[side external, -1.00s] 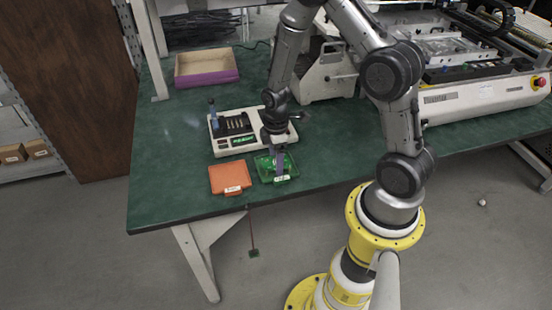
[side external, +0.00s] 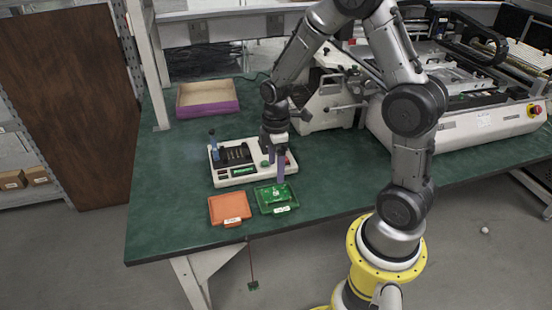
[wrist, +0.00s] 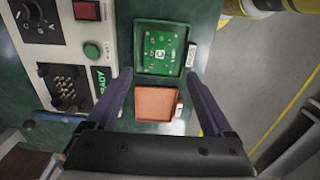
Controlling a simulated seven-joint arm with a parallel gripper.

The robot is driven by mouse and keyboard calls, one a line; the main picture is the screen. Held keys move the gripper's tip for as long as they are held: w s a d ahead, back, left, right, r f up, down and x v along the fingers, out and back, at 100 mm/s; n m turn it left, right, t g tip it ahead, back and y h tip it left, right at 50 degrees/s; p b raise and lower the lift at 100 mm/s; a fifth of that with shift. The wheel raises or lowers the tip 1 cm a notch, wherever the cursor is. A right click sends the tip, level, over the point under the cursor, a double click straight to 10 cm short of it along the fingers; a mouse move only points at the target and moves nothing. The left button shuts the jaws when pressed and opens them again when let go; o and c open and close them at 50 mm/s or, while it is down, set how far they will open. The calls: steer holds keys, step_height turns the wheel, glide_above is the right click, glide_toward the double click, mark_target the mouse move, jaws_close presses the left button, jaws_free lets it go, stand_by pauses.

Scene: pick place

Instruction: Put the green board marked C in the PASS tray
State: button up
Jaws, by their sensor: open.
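The green board marked C (wrist: 160,52) lies flat inside the green tray (wrist: 139,68). The side external view also shows the board (side external: 275,193) in the green tray (side external: 260,208) near the table's front edge. The wrist view shows my gripper's (wrist: 160,76) two purple fingers spread wide.
An empty orange tray (side external: 229,208) sits left of the green tray. A white test unit (side external: 222,180) with a black socket, green button and READY display is behind the trays. A purple-sided box (side external: 208,98) and a large white machine (side external: 460,125) stand farther back.

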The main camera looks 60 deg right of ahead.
steer(key=s+a+r+m+t, duration=0.1)
steer(key=s+a+r+m, duration=0.1)
steer(key=r, duration=0.4)
steer(key=s+a+r+m+t, duration=0.1)
steer(key=s+a+r, duration=0.2)
steer(key=r, duration=0.4)
steer(key=s+a+r+m+t, duration=0.3)
steer(key=s+r+m, duration=0.3)
steer(key=s, duration=0.5)
steer(key=shift+a+r+t, duration=0.15)
steer(key=shift+a+t, duration=0.15)
steer(key=shift+a, duration=0.3)
